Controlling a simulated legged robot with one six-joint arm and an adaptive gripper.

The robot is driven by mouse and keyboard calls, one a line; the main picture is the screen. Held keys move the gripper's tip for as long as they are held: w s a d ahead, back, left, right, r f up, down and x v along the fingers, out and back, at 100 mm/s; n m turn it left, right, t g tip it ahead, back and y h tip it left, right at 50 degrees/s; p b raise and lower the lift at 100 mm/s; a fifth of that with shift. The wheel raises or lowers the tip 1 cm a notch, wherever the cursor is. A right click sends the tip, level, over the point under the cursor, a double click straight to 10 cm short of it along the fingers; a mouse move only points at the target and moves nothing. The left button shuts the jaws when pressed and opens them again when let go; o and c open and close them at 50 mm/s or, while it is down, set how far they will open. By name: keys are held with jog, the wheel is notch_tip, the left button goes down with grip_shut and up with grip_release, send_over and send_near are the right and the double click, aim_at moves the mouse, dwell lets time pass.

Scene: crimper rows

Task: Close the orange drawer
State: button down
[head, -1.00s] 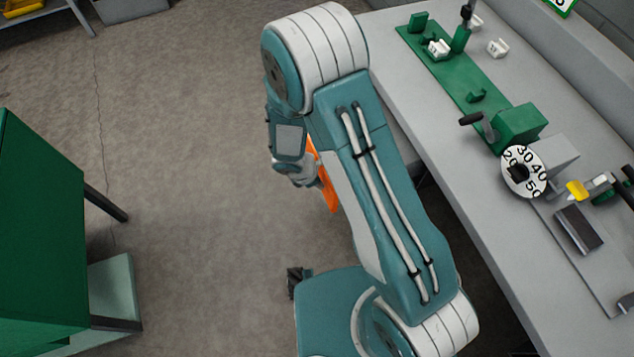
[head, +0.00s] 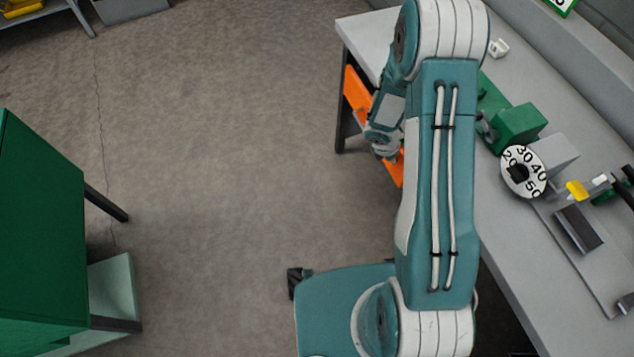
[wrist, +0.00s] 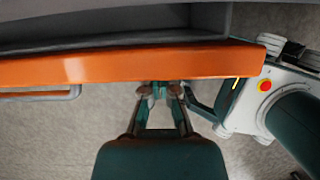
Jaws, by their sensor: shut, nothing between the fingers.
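The orange drawer (head: 356,94) shows in the head view under the left edge of the grey workbench, partly hidden by my arm. Its front sticks out past the bench edge. In the wrist view its orange front (wrist: 120,67) spans most of the width, with a grey bar handle (wrist: 40,94) at left and part of a dark grey interior behind it. My gripper (wrist: 160,88) is shut and empty, its tips at the outer side of the front, right of the handle. Whether they touch it is unclear. In the head view my gripper is mostly hidden.
The workbench (head: 510,245) carries a green fixture (head: 518,124), a numbered dial (head: 524,172) and a yellow-tipped tool (head: 577,190). A green cabinet (head: 42,240) stands at left. The floor (head: 220,160) between is clear.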

jog(key=shift+w+d, duration=0.2)
jog(key=shift+d, duration=0.45)
jog(key=shift+w+d, duration=0.2)
jog(key=shift+d, duration=0.5)
jog(key=shift+w+d, duration=0.2)
jog(key=shift+d, duration=0.45)
jog(key=shift+a, duration=0.2)
jog(key=s+a+r, duration=0.2)
jog(key=a+r, duration=0.5)
jog(key=r, duration=0.2)
jog(key=shift+a+r, duration=0.1)
jog(key=shift+a, duration=0.1)
